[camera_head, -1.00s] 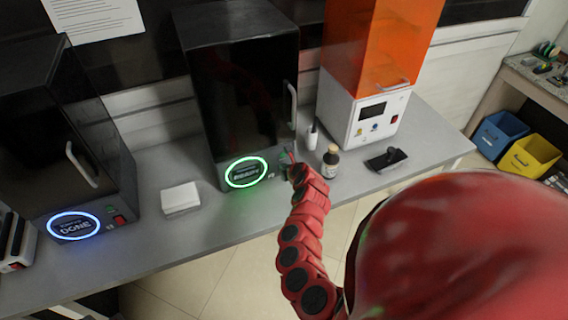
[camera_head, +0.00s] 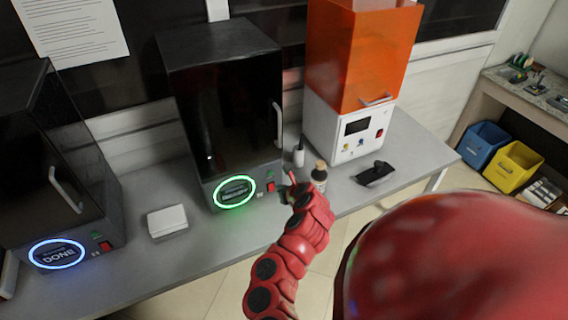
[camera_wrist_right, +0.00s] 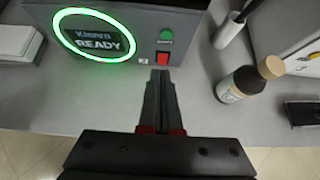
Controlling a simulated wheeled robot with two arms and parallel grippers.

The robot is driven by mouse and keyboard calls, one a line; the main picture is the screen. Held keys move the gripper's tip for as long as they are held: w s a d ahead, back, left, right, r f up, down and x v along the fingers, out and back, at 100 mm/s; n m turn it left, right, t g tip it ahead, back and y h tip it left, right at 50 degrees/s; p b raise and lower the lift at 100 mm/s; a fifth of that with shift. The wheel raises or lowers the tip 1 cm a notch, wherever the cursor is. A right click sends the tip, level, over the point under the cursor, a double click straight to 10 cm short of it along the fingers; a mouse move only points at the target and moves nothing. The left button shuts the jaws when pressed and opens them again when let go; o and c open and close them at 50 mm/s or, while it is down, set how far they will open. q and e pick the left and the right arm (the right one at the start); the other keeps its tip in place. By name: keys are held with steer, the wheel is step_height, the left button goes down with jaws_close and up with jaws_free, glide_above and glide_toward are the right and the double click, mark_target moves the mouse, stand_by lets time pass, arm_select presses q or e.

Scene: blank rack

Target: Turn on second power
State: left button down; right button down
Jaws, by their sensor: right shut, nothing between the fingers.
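The middle black machine (camera_head: 225,110) stands on the grey table with a green-lit ring display (camera_head: 235,191). In the right wrist view the display (camera_wrist_right: 95,36) reads "READY". To its right are a green button (camera_wrist_right: 166,36) and a red power switch (camera_wrist_right: 163,59) below it; the switch also shows in the head view (camera_head: 270,187). My right gripper (camera_wrist_right: 161,72) is shut and empty, its fingertips just in front of and below the red switch. Whether they touch it I cannot tell. My left gripper is not in view.
A left machine (camera_head: 60,160) shows a blue "DONE" ring. An orange-topped machine (camera_head: 362,55) stands at right. A brown bottle (camera_wrist_right: 240,84) and a white bottle (camera_wrist_right: 229,30) stand close right of the gripper. A white box (camera_head: 167,221) lies between the black machines.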

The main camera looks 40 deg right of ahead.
steer(key=shift+s+a+r, duration=0.1)
steer(key=shift+s+r, duration=0.25)
steer(key=shift+r, duration=0.25)
steer(key=shift+s+a+r, duration=0.1)
steer(key=shift+s+r, duration=0.25)
steer(key=shift+r, duration=0.2)
